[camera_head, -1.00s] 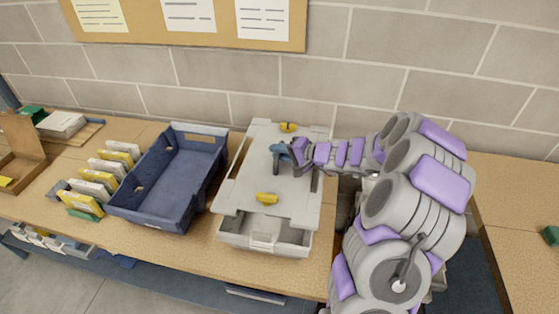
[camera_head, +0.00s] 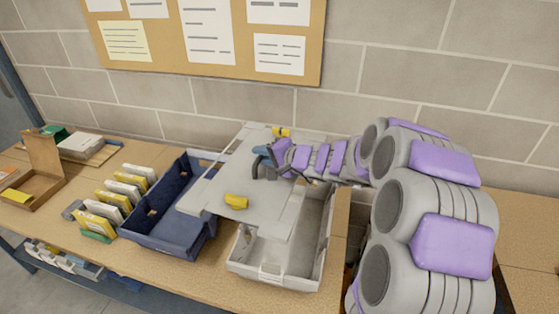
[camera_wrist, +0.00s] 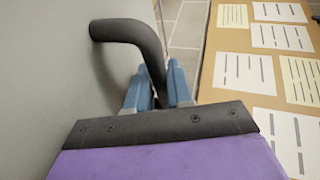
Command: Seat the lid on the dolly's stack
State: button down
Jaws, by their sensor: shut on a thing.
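The light grey lid (camera_head: 228,178) has two yellow latches and a dark bent handle, seen large in the wrist view (camera_wrist: 125,31). My gripper (camera_head: 268,163) is shut on this handle; its blue fingers (camera_wrist: 160,85) close around the bar. The lid is held above the open grey tote (camera_head: 290,262), shifted left of it. Its left edge overlaps the blue tote (camera_head: 165,240) in the picture. The tote's right part and front show uncovered; its left part is hidden under the lid. I cannot make out a dolly or a stack on one.
The totes stand on a wooden bench (camera_head: 100,266) against a block wall. Left of the blue tote are a row of yellow and white boxes (camera_head: 113,198) and an open cardboard box (camera_head: 40,180). A pinboard (camera_head: 215,65) hangs behind. My arm fills the right side.

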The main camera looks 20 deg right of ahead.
jog(key=shift+a+r+m+h, duration=0.15)
jog(key=shift+a+h, duration=0.05)
jog(key=shift+a, duration=0.4)
jog(key=shift+a+r+m+h, duration=0.1)
jog(key=shift+a+m+h, duration=0.1)
jog(key=shift+a, duration=0.4)
jog(key=shift+s+a+m+t+h+b, duration=0.4)
jog(key=shift+a+m+h, duration=0.1)
jog(key=shift+a, duration=0.2)
jog(key=shift+s+m+h, duration=0.2)
jog(key=shift+m+h, duration=0.15)
jog(key=shift+h, duration=0.15)
jog(key=shift+s+f+t+h, duration=0.1)
jog(key=shift+s+t+h, duration=0.2)
jog(key=shift+t, duration=0.1)
